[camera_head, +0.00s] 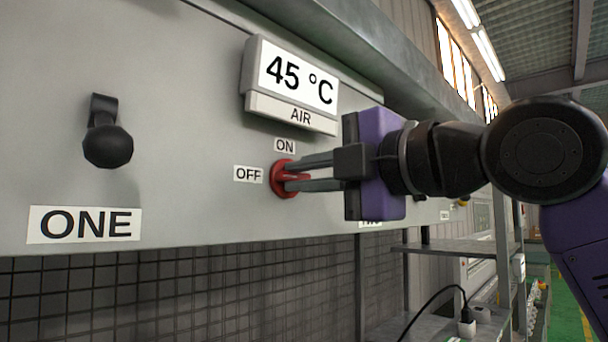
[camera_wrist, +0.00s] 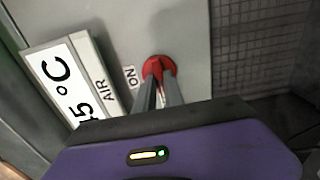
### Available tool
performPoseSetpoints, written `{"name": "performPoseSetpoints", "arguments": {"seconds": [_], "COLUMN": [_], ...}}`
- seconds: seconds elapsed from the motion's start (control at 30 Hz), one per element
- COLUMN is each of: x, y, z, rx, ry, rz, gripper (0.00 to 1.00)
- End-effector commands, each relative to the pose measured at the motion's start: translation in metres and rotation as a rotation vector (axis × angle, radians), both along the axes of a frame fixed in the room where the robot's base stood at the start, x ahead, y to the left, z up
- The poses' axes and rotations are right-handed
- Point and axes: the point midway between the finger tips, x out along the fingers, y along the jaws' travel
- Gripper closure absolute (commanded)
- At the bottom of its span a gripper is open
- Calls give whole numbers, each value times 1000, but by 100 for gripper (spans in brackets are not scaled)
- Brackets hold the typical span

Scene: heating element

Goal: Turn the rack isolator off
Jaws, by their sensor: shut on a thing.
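The rack isolator is a red rotary knob (camera_head: 279,180) on the grey panel, below the temperature display. It also shows in the wrist view (camera_wrist: 153,66). An "ON" label (camera_head: 285,146) sits above it and an "OFF" label (camera_head: 248,174) to its left. My gripper (camera_head: 291,177) reaches in from the right, and its two grey fingers are shut on the knob's grip. The fingers and the gripper body hide part of the knob, so its exact pointing direction is hard to tell.
A display (camera_head: 293,84) reading "45 °C" and "AIR" juts out just above my gripper. A black lever knob (camera_head: 108,141) above the label "ONE" (camera_head: 85,224) is at left. Metal shelves (camera_head: 460,247) stand at lower right. The panel between lever and isolator is clear.

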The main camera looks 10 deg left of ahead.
Motion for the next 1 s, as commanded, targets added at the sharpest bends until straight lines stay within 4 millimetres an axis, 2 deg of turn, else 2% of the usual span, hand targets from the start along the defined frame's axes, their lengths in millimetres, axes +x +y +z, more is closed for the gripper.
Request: {"name": "performPoseSetpoints", "arguments": {"seconds": [0.3, 0.33, 0.43, 0.77, 1.0], "x": [-1, -1, -1, -1, -18], "y": [1, 1, 1, -1, -23], "z": [-1, -1, -1, -1, -3], "rx": [-5, -5, -5, -3, -3], "ry": [-2, -2, -3, -2, -5], "rz": [3, 3, 2, 0, -1], "gripper": [100, 85, 66, 65, 65]}}
